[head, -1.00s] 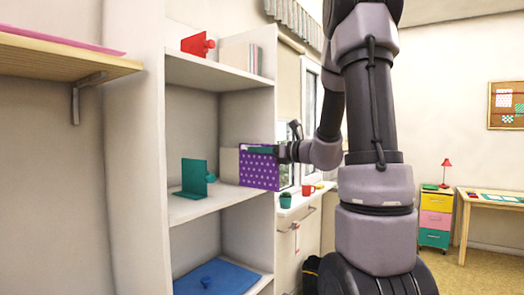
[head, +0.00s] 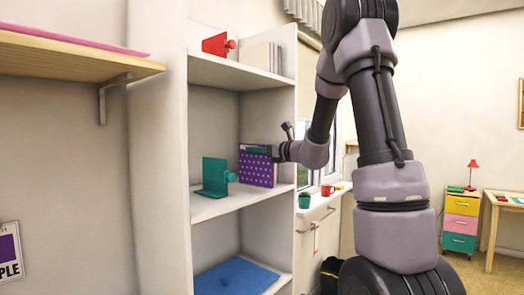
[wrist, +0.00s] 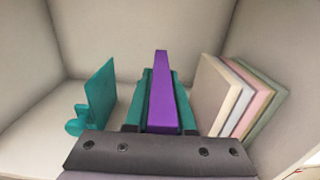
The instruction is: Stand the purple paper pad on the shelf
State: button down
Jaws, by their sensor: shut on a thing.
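The purple paper pad (head: 257,170) with pale dots is upright at the middle level of the white shelf (head: 228,206). My gripper (wrist: 161,105) is shut on it, with a teal finger on each side of the pad, which also shows edge-on in the wrist view (wrist: 161,85). In the wrist view a teal bookend (wrist: 97,95) stands to the left of the pad, apart from it; the head view shows it too (head: 214,176). Several pale pads (wrist: 226,92) stand leaning on the right, with a gap to my gripper. I cannot tell whether the pad's bottom edge touches the shelf board.
A red bookend (head: 216,44) and pale pads (head: 262,57) stand on the level above. A blue board (head: 235,277) lies on the level below. A green pot (head: 304,201) and red mug (head: 327,190) are on the sill at right. Free room lies between bookend and pad.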

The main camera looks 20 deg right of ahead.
aim_at(240, 151)
jog(key=x, duration=0.5)
jog(key=f+x, duration=0.1)
jog(key=x, duration=0.1)
jog(key=shift+w+a, duration=0.2)
jog(key=shift+w+a+f, duration=0.2)
jog(key=shift+w+a, duration=0.1)
jog(key=shift+w, duration=0.15)
jog(key=shift+w+a+f, duration=0.2)
jog(key=shift+w+a, duration=0.15)
jog(key=shift+w, duration=0.1)
jog(key=c, duration=0.7)
grip_release()
